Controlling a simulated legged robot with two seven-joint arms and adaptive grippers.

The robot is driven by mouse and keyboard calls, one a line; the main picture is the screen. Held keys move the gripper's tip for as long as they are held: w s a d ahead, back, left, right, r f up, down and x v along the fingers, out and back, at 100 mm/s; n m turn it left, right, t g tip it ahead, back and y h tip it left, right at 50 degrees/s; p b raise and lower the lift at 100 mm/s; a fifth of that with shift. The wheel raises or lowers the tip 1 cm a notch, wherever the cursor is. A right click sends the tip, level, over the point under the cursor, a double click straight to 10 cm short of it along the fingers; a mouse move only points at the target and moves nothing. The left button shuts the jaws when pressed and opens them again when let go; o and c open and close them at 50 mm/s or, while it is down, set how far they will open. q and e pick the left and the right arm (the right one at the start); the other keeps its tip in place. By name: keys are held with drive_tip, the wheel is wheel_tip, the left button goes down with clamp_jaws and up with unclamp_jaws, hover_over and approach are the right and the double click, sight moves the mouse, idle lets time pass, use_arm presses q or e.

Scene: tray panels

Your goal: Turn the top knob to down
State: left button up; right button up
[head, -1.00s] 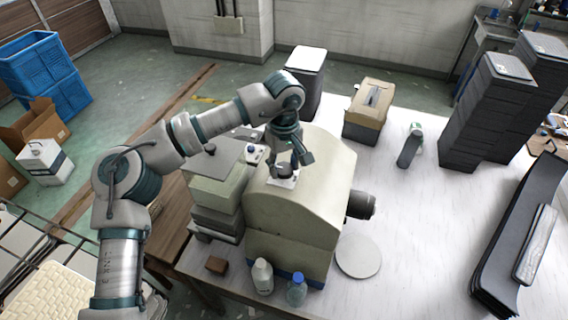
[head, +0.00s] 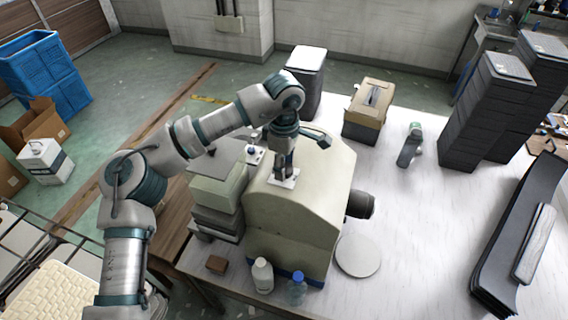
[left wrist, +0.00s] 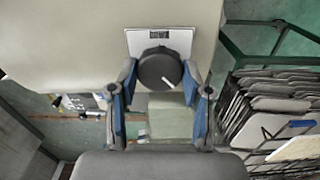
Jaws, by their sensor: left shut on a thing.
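A round black knob (left wrist: 160,68) with a white pointer line sits on a white plate (left wrist: 178,38) with a small dark label. In the left wrist view its line points toward the lower right. The plate also shows in the head view (head: 285,181), on the sloped top of a beige machine (head: 300,225). My left gripper (head: 284,172) comes down over it from above. In the left wrist view my left gripper (left wrist: 160,72) has one blue-grey finger on each side of the knob and is shut on it. In the head view the gripper mostly hides the knob. My right gripper is not in view.
A second white plate with a blue knob (head: 253,151) is left of the gripper. White and blue-capped bottles (head: 262,276) stand in front of the machine, a round disc (head: 358,256) to its right. Tall dark stacks (head: 485,110) stand at the right.

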use_arm(q)
drive_tip(key=n, duration=0.3)
drive_tip(key=shift+n, duration=0.4)
drive_tip(key=n, duration=0.3)
drive_tip(key=shift+n+b, duration=0.3)
drive_tip(key=shift+b, duration=0.05)
drive_tip(key=n+b, duration=0.1)
drive_tip(key=n, duration=0.5)
drive_tip(key=n+b, duration=0.1)
drive_tip(key=n, duration=0.6)
drive_tip(key=shift+n, duration=0.3)
drive_tip(key=n+b, duration=0.1)
drive_tip(key=n, duration=0.5)
drive_tip(key=shift+b, duration=0.35)
drive_tip(key=shift+n, duration=0.4)
drive_tip(key=o, duration=1.2)
drive_tip(key=shift+w, duration=0.15)
drive_tip(key=shift+c, duration=0.2)
